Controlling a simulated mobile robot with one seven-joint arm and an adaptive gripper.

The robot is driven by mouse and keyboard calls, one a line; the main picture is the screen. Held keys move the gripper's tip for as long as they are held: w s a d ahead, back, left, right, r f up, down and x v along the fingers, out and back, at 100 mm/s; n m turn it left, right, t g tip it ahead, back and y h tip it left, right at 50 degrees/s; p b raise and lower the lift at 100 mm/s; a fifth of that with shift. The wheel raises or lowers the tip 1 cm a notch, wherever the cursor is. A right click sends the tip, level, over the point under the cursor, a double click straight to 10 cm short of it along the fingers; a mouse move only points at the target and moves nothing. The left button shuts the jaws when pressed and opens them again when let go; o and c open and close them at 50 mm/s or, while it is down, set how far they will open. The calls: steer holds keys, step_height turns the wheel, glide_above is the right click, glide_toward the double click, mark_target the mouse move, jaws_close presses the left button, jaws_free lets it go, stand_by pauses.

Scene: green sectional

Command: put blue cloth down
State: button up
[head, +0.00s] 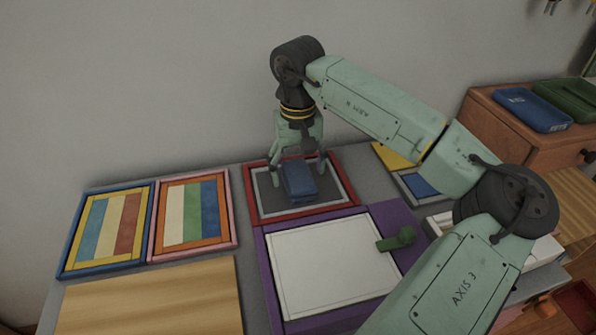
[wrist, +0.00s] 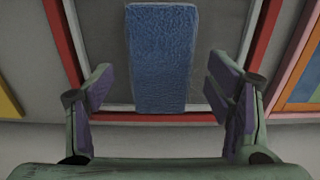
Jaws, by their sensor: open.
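The folded blue cloth (head: 298,180) rests on the dark grey panel with a red frame (head: 262,214) at the back of the table. My gripper (head: 298,178) is over the cloth, pointing down, with a finger on each side of it. In the wrist view the cloth (wrist: 160,58) lies between and beyond the open fingers (wrist: 168,95). There is a gap between the cloth and each finger pad.
Two striped panels (head: 192,212) lie to the left. A white panel in a purple frame (head: 330,268) with a green handle (head: 398,239) is in front. A wooden cabinet (head: 500,121) with blue and green trays (head: 535,108) stands at right.

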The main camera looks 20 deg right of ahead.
mark_target(298, 174)
step_height(298, 174, up, 11)
steer(key=shift+b, duration=0.4)
